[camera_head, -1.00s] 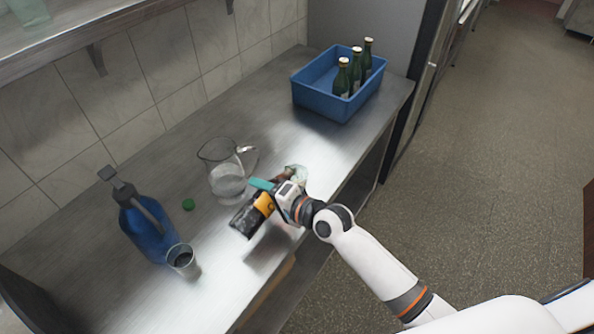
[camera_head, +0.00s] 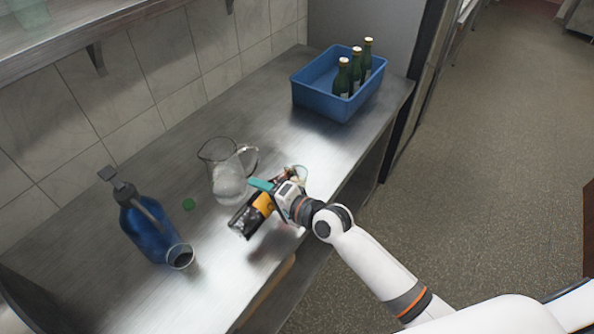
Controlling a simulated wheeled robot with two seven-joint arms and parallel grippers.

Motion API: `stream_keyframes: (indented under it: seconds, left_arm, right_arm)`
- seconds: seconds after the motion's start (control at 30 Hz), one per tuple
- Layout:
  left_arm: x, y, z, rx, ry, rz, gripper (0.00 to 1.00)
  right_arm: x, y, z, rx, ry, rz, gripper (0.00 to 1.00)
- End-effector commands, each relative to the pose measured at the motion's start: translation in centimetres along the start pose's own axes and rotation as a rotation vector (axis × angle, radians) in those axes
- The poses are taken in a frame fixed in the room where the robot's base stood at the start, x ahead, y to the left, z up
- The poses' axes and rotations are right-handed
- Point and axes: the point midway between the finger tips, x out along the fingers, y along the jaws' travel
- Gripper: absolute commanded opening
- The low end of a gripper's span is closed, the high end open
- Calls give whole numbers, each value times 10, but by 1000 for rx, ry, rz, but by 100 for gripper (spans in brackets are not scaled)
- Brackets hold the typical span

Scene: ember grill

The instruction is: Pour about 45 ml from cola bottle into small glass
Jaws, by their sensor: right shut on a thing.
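My right gripper (camera_head: 280,195) is shut on the cola bottle (camera_head: 244,222), a dark bottle with a yellow-orange label. The bottle lies well tilted over the counter, with its broad end at lower left and its other end at upper right, partly hidden behind the gripper. Another small cup-like glass (camera_head: 181,257) stands at the front left. My left gripper is not in view.
A glass pitcher (camera_head: 226,172) stands behind the bottle. A blue jug (camera_head: 146,231) with a dark top stands at left, beside the cup-like glass. A green cap (camera_head: 188,204) lies between. A blue crate (camera_head: 318,103) with green bottles (camera_head: 341,80) is at the back right.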

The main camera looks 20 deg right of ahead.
Motion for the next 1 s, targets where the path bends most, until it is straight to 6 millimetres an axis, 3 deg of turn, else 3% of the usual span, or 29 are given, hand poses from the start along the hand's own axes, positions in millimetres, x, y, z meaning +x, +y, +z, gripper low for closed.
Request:
stream_keyframes:
  seconds: [0.77,0.83,1.0]
  left_arm:
    - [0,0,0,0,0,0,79]
    - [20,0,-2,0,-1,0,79]
    - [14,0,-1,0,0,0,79]
  right_arm:
    - [0,1,0,2,0,3,20]
    - [4,-16,-2,-74,-21,3,20]
    - [2,-6,4,-292,-83,2,20]
